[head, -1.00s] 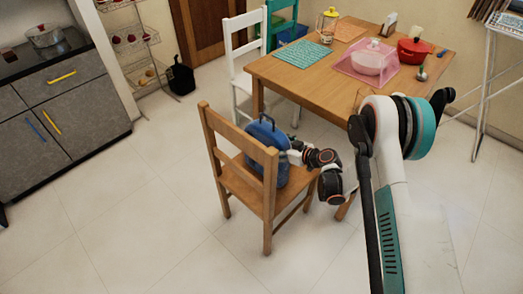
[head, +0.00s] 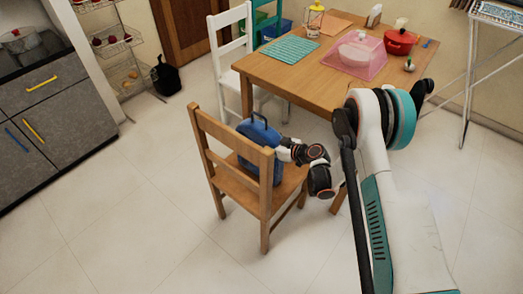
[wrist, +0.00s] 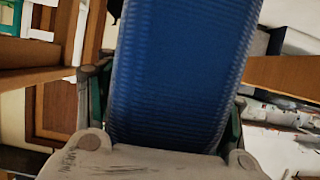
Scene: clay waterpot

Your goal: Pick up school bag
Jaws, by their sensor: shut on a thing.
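The blue school bag (head: 259,142) has a looped handle on top and is upright at the seat of a wooden chair (head: 238,190). The chair's back hides part of it, and I cannot tell whether it touches the seat. My gripper (head: 285,150) is at the bag's right side. In the wrist view the ribbed blue bag (wrist: 183,70) fills the middle, between the two fingers of my gripper (wrist: 168,110), which is shut on it.
The wooden table (head: 275,75) stands just behind the chair, with a pink cover (head: 352,55), a red pot (head: 399,42) and a teal mat (head: 292,51) on it. A white chair (head: 232,60) is at its left.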

